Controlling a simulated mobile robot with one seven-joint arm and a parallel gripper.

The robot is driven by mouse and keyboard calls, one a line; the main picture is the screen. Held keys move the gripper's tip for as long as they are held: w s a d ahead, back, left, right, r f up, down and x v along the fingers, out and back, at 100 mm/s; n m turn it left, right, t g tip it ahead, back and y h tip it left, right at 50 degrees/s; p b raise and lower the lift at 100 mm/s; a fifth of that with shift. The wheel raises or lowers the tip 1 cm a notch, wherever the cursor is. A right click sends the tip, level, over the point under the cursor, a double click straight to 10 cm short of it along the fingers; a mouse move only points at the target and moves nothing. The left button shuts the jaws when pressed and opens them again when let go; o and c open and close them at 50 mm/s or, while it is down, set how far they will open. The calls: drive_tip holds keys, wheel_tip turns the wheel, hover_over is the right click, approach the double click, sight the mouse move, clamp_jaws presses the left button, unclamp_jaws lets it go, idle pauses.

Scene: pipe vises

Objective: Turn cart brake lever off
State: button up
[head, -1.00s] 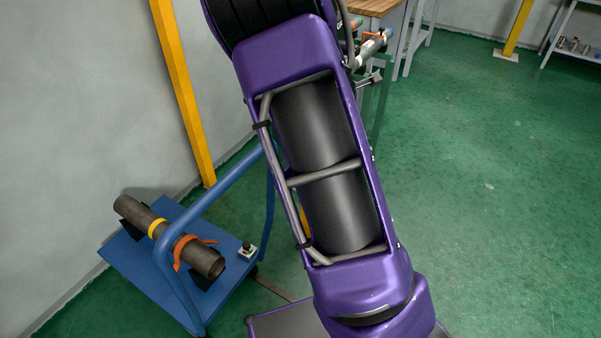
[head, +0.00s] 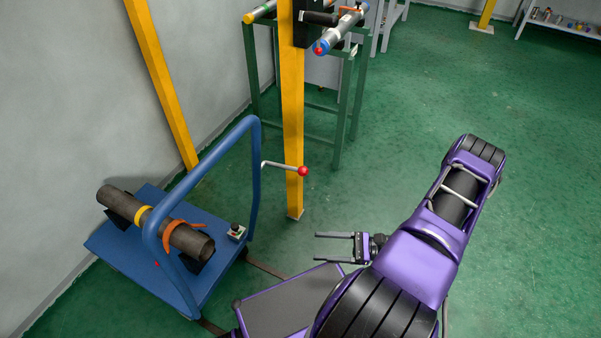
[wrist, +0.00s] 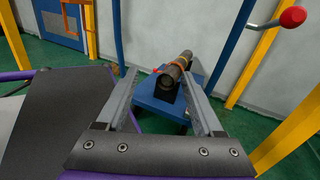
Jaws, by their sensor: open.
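The blue cart (head: 200,290) stands at the left with a tall blue push handle. A thin grey lever with a red ball knob, the brake lever (head: 303,171), sticks out sideways from the handle's right upright, roughly level. In the wrist view the lever's red knob (wrist: 293,16) is at the upper right, beyond the right finger. My gripper (head: 316,248) is open and empty, pointing left toward the cart, below and apart from the lever. Its two fingers frame the cart's pipe in the wrist view (wrist: 160,75).
A dark pipe (head: 191,241) with yellow and orange bands lies on the cart, beside a small switch box (head: 237,232). A yellow post (head: 292,130) stands just behind the lever knob. A green stand (head: 345,110) is farther back. Open floor lies right.

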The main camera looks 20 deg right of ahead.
sight(303, 172)
drive_tip(key=w+d+r+m+t+h, duration=0.4)
drive_tip(key=d+m+t+h, duration=0.35)
drive_tip(key=m+t, duration=0.4)
drive_tip(key=shift+n+y, duration=0.25)
drive_tip(key=shift+n, duration=0.2)
drive_tip(key=x, duration=1.1)
drive_tip(key=d+x, duration=0.1)
drive_tip(key=x, duration=0.5)
drive_tip(key=shift+w+r, duration=0.1)
drive_tip(key=shift+c, duration=0.2)
clamp_jaws()
